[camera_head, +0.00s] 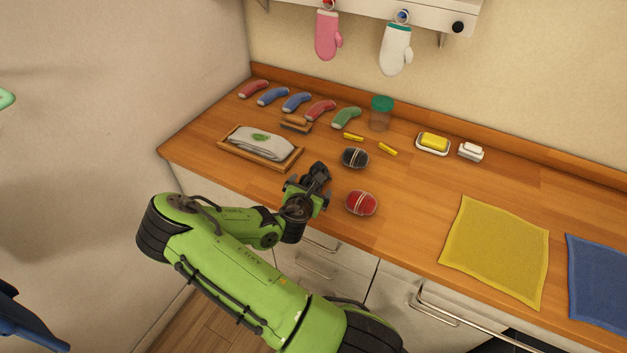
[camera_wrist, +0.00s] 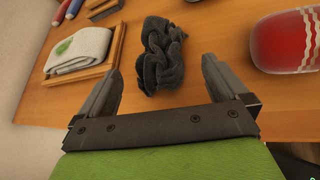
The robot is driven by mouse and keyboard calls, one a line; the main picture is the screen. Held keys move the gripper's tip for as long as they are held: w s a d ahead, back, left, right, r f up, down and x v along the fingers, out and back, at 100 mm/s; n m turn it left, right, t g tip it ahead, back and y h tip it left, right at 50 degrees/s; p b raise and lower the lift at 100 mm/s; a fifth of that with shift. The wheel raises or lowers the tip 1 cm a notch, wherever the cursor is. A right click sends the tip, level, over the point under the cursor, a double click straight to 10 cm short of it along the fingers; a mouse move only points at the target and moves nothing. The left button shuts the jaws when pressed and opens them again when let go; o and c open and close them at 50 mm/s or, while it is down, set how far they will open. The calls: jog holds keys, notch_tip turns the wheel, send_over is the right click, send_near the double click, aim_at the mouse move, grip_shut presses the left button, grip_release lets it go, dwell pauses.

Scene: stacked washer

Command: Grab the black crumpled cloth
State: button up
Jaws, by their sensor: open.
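The black crumpled cloth (camera_wrist: 161,52) lies on the wooden counter in the wrist view, dark grey and bunched in a narrow heap. In the head view the dark cloth (camera_head: 318,171) shows just beyond my gripper (camera_head: 307,187), which partly hides it. My gripper (camera_wrist: 162,72) is open in the wrist view, with one finger to the left and one to the right of the cloth's near end. Neither finger visibly touches the cloth, and nothing is held. I cannot tell the exact height of the fingers above the counter.
A red striped bundle (camera_head: 361,203) lies right of my gripper, and a black striped bundle (camera_head: 355,158) lies behind it. A wooden tray (camera_head: 284,163) with a folded white cloth (camera_head: 258,142) stands on the left. Yellow (camera_head: 495,250) and blue (camera_head: 600,280) cloths lie flat at right.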

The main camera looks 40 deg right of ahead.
jog(key=x, duration=0.6)
jog(key=shift+w+d, duration=0.15)
jog(key=shift+d, duration=0.15)
jog(key=shift+a, duration=0.1)
jog(key=shift+c, duration=0.3)
jog(key=c, duration=0.8)
